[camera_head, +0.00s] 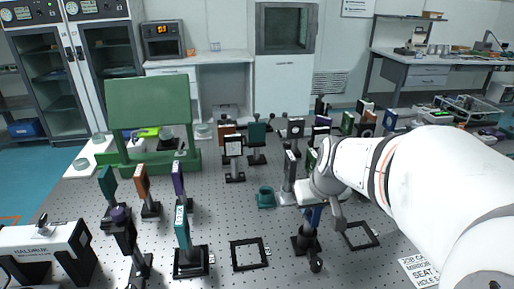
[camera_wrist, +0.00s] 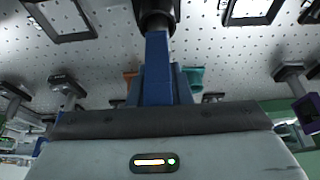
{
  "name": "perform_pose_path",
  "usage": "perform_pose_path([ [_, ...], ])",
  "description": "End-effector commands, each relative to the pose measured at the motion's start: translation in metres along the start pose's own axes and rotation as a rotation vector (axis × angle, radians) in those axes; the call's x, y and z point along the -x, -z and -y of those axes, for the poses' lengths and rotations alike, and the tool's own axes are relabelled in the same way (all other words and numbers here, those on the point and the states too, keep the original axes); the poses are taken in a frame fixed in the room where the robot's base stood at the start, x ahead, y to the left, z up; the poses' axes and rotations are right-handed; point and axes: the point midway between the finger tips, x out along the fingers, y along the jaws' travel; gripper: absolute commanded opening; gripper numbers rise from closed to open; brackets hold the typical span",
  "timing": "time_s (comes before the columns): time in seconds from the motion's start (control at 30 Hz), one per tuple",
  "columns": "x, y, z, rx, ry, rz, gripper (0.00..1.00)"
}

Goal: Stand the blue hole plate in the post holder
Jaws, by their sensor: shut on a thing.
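The blue hole plate (camera_head: 311,217) is upright under my gripper (camera_head: 322,198) in the head view, partly hidden by it. In the wrist view the blue plate (camera_wrist: 158,70) runs from my gripper (camera_wrist: 160,100) toward a dark round post holder (camera_wrist: 157,14). My gripper is shut on the plate. The black post holder (camera_head: 304,243) stands on the table directly below the plate. The plate's lower end meets the holder's top in both views; how deep it sits cannot be told. The hole in the plate is not visible.
The perforated optical table (camera_head: 222,217) has black square frames to the left (camera_head: 249,254) and right (camera_head: 361,235) of the holder. A teal cup (camera_head: 265,197) stands behind-left. Several upright plates on posts crowd the back and left, including a teal one (camera_head: 181,228). A green stand (camera_head: 150,105) is behind.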

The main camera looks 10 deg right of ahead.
Motion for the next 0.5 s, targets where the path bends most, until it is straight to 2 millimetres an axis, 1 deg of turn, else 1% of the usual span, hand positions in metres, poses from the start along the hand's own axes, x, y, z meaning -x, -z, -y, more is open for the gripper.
perform_pose_path([
  [0.03,-0.0066,-0.0028,0.0,0.0,0.0,0.001,0.0],
  [0.1,-0.0108,-0.0046,0.0,0.001,0.0,0.001,0.0],
  [0.37,-0.0114,-0.0044,0.0,0.001,-0.001,-0.001,0.0],
  [0.5,-0.0161,-0.0064,0.0,0.001,-0.001,-0.001,0.0],
])
